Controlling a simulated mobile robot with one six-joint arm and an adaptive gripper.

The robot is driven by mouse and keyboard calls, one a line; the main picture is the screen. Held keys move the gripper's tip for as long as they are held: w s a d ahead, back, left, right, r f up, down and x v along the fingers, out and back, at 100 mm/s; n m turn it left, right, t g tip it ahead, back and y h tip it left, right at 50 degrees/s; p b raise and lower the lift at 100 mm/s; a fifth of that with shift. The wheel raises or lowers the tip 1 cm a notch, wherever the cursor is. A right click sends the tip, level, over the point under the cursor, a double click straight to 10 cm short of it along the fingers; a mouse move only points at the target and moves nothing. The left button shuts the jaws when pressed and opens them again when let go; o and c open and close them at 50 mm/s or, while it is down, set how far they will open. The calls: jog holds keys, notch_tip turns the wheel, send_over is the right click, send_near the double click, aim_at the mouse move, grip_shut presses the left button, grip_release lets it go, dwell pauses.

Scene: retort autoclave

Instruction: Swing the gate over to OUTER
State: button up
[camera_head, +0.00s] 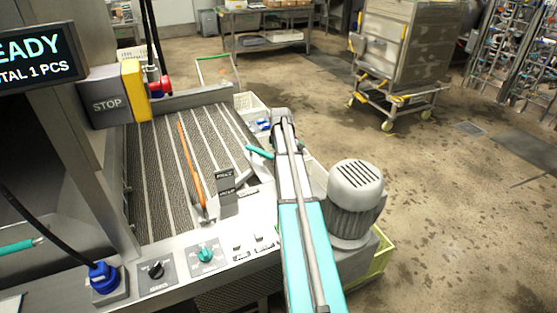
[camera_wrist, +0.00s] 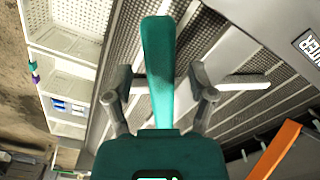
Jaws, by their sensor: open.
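The gate (camera_head: 192,165) is a long orange bar lying lengthwise over the ribbed conveyor, its near end by a small bracket at the front edge. Its orange end (camera_wrist: 275,152) also shows at the lower right in the wrist view. A dark sign (camera_head: 225,180) stands just right of that end; its OUTER plate (camera_wrist: 308,45) shows at the upper right in the wrist view. My gripper (camera_wrist: 162,88) is open, over the conveyor's right side, apart from the gate. A teal bar shows between its fingers; I cannot tell whether it is part of me.
White crates (camera_head: 248,104) stand along the conveyor's right side, with a grey motor (camera_head: 356,195) nearer. Control knobs (camera_head: 206,254) line the front panel.

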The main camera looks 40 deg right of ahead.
grip_shut()
jog(key=shift+s+a, duration=0.1)
jog(key=shift+a, duration=0.15)
jog(key=shift+d, duration=0.25)
jog(key=shift+s+a, duration=0.1)
